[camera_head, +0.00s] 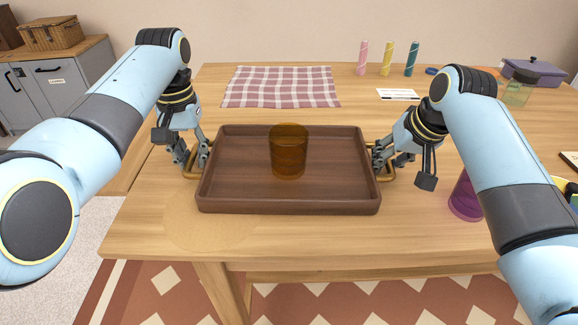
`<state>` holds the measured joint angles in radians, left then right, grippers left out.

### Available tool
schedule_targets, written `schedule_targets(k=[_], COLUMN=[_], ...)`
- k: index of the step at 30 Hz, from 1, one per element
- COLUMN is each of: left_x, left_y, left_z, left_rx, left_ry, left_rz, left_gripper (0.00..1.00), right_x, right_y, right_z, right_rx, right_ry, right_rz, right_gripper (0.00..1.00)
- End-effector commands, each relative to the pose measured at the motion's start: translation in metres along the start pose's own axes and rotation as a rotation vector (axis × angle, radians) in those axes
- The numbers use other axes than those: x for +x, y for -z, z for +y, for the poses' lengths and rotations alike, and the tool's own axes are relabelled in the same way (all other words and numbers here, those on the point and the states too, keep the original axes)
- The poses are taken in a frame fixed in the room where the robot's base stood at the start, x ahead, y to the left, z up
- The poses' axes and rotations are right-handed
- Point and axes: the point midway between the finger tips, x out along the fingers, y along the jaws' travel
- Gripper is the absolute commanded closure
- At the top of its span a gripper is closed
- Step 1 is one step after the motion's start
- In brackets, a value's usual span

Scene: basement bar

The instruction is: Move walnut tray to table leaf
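The walnut tray (240,192) is a dark brown rectangle with a raised rim and a brass handle at each short end. It appears level at the front middle of the wooden table. An amber glass (288,152) stands upright in it, towards the back. My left gripper (192,160) has its fingers around the left handle. My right gripper (388,158) is at the right handle, with fingers either side of it. Whether either is closed tight is unclear. A lower wooden surface (128,172) at the left edge may be the table leaf.
A pale round mat (205,228) shows at the tray's front left. A purple glass (465,197) stands right, near my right arm. A green jar (517,90) stands back right.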

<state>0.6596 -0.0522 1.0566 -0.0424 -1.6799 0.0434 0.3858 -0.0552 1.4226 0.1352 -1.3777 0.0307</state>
Motion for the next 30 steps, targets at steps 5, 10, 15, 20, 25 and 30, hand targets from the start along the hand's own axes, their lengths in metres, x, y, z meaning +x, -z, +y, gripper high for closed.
schedule_targets(k=[5, 10, 15, 20, 25, 30], left_x=[0.0004, 0.0002, 0.0001, -0.0001, -0.0003, -0.0025], left_y=[-0.0001, -0.0001, -0.0001, 0.0, 0.0, 0.0007], left_z=[-0.0002, -0.0002, -0.0003, -0.0004, -0.0005, -0.0005], left_rx=[0.0, 0.0, 0.0, 0.0, 0.0, -0.001], left_ry=[0.0, 0.0, 0.001, 0.001, 0.001, 0.001], left_rz=[0.0, -0.001, -0.001, -0.001, 0.0, 0.002], left_gripper=[0.81, 0.95, 1.0, 1.0, 1.0, 1.0], right_x=[0.0002, 0.0001, 0.0, -0.0001, -0.0001, -0.002], right_y=[0.0001, 0.0001, 0.0, 0.0, 0.0001, 0.0016], right_z=[-0.0001, -0.0002, 0.0, 0.0002, 0.0003, -0.0001], right_rx=[0.0, 0.0, 0.0, 0.0, 0.001, 0.001], right_ry=[0.0, 0.0, 0.0, 0.0, -0.001, -0.001], right_rz=[0.0, 0.0, 0.0, 0.0, 0.0, 0.003], right_gripper=[0.8, 0.94, 1.0, 1.0, 1.0, 1.0])
